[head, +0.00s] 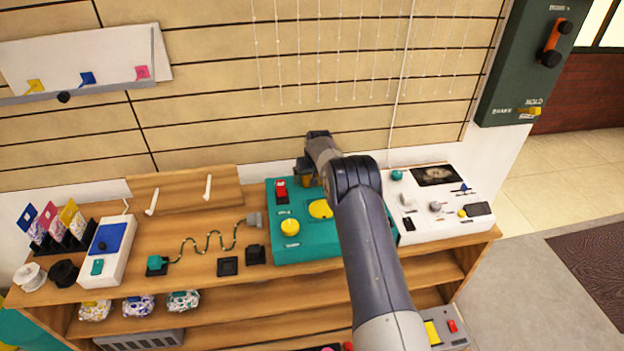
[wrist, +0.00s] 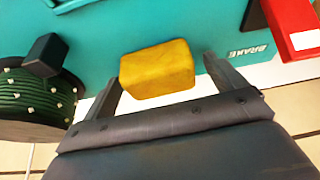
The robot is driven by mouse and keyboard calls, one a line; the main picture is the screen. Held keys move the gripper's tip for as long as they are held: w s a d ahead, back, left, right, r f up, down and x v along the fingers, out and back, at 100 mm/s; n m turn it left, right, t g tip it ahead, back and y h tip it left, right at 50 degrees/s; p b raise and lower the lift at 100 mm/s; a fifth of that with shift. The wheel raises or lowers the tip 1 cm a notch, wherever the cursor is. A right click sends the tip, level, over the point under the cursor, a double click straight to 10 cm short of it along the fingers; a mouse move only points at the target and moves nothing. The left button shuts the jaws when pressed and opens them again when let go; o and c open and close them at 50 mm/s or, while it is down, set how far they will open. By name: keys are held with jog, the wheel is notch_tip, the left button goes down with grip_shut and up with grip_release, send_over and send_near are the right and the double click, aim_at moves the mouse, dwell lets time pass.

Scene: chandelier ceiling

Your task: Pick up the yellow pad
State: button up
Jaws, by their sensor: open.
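The yellow pad (wrist: 157,70) is a small block with rounded edges in the middle of the wrist view, in front of a teal surface. My gripper (wrist: 162,73) is open, with one finger at each side of the pad. Small gaps show between the fingers and the pad, so it is not held. In the head view my gripper (head: 304,172) is over the back of the teal console (head: 264,248), and a bit of yellow shows by it, partly hidden by my arm.
In the wrist view, a red block (wrist: 290,25) beside the word BRAKE is at right, and a dark green spool (wrist: 35,105) at left. The head view shows a yellow knob (head: 290,228) on the console and a white panel (head: 440,222) to its right.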

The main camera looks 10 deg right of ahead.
jog(key=shift+c, duration=0.3)
jog(key=c, duration=1)
notch_tip(320, 180, up, 10)
jog(key=shift+b, duration=0.3)
jog(key=o, duration=0.4)
jog(key=c, duration=0.3)
